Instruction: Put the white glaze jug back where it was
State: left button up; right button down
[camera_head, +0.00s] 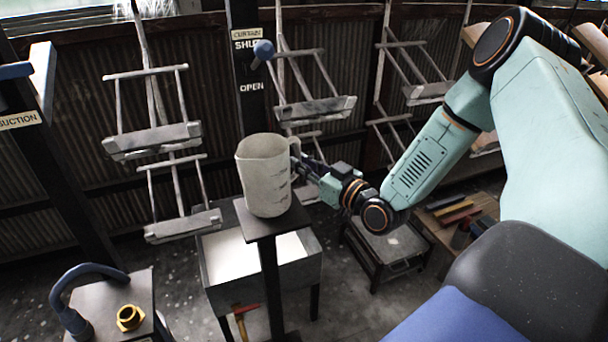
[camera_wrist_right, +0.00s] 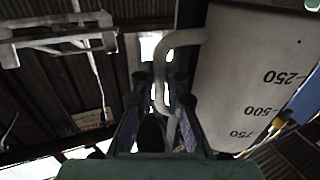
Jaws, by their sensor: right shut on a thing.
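The white glaze jug (camera_head: 263,178) is upright over the small dark square top of a post stand (camera_head: 296,222). Its base looks on or very close to that top; I cannot tell whether it touches. My right gripper (camera_head: 304,165) comes in from the right and is shut on the jug's handle. In the right wrist view the jug's wall (camera_wrist_right: 258,65) with measuring marks fills the right side. Its handle (camera_wrist_right: 185,38) runs down between the fingers of the gripper (camera_wrist_right: 160,105). My left gripper is not in view.
Hanger racks (camera_head: 155,138) hang behind the stand, one (camera_head: 316,108) close behind the jug. A trough with white contents (camera_head: 222,270) stands behind the post. A small table (camera_head: 97,283) with a brass fitting (camera_head: 130,317) is at lower left. A low dark stool (camera_head: 385,250) stands at right.

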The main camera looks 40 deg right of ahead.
jog(key=shift+d+f, duration=0.2)
jog(key=shift+f, duration=0.7)
jog(key=shift+a+f+b, duration=0.1)
jog(key=shift+a+b, duration=0.05)
jog(key=shift+b, duration=0.15)
jog(key=c, duration=1.8)
grip_release()
jog(key=shift+a+f, duration=0.1)
jog(key=o, duration=0.4)
